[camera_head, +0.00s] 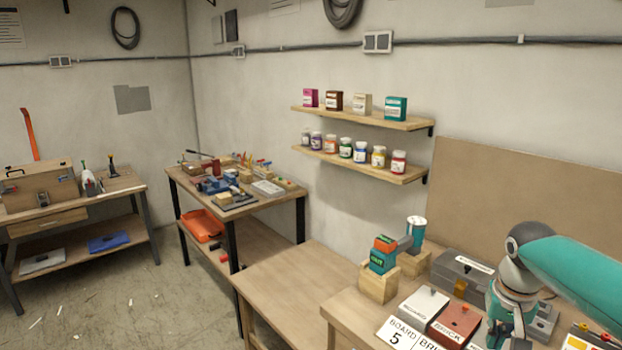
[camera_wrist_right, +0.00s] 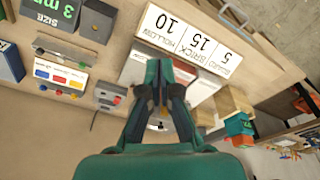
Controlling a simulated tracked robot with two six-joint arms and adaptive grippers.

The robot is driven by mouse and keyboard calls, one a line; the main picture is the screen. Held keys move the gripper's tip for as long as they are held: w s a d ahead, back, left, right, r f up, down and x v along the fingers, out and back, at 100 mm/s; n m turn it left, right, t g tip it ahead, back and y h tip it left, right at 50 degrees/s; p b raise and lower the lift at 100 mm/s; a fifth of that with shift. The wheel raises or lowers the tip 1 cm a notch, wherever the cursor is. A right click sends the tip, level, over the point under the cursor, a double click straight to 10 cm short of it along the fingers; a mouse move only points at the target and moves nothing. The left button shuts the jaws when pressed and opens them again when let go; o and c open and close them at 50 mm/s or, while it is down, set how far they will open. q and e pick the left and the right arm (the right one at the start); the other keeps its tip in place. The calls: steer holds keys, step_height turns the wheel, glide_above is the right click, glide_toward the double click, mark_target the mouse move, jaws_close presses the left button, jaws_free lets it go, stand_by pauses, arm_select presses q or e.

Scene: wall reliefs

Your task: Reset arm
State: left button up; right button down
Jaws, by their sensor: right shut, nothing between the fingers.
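My right arm comes in from the right edge of the head view, and its gripper (camera_head: 506,322) hangs over the workbench (camera_head: 348,320) at the lower right. In the right wrist view the gripper (camera_wrist_right: 163,92) has its fingers shut, with nothing held between them. It is above the bench, near the blocks and the number cards (camera_wrist_right: 190,35). A reddish block marked BRICK (camera_head: 454,323) and a pale block (camera_head: 424,304) stand left of the gripper in the head view. The gripper hides part of the bench behind it. My left gripper is in no view.
An orange and teal tool (camera_head: 383,254) rests on a wooden stand left of the blocks. A grey case (camera_head: 460,275) lies behind the blocks. Two shelves (camera_head: 360,118) with boxes and jars hang on the wall. The bench section (camera_head: 290,282) to the left is bare.

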steer(key=s+a+f+n+g+y, duration=0.1)
steer(key=s+a+f, duration=0.2)
steer(key=f, duration=0.4)
steer(key=s+a+f+g, duration=0.2)
steer(key=a+f, duration=0.1)
steer(key=f, duration=0.5)
steer(key=s+a+f+n+g+y, duration=0.1)
steer(key=s+a+f, duration=0.2)
steer(key=f, duration=0.4)
steer(key=s+a+f+t+y, duration=0.2)
steer(key=s+a+f+t, duration=0.1)
steer(key=s+a+f, duration=1)
steer(key=shift+s+f+y, duration=0.4)
steer(key=shift+s+f, duration=0.65)
steer(key=shift+f, duration=0.1)
steer(key=shift+a, duration=0.1)
